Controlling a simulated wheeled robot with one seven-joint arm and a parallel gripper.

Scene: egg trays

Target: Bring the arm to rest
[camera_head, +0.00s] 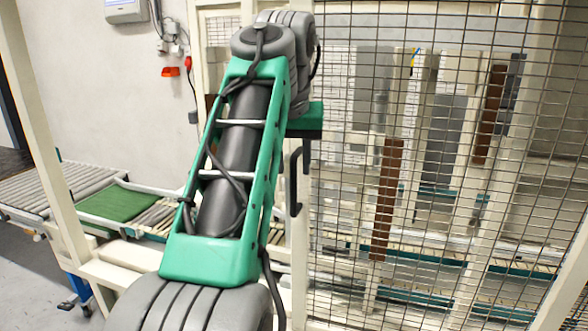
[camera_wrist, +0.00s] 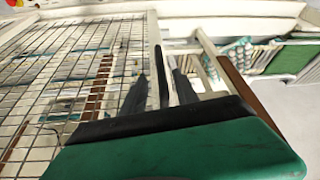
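My arm, grey and green, rises through the middle of the head view, folded at the top. My gripper (camera_head: 297,210) hangs at its far end, its black finger parts seen edge-on in front of a cream post. In the wrist view my gripper (camera_wrist: 160,75) shows as dark narrow parts beyond the green and black housing. I see no egg tray held in it.
A wire mesh fence (camera_head: 430,200) in a cream frame stands close on the right. A roller conveyor (camera_head: 50,188) with a green mat (camera_head: 117,203) lies at the left. A grey box (camera_head: 127,10) hangs on the wall. Grey floor shows at the lower left.

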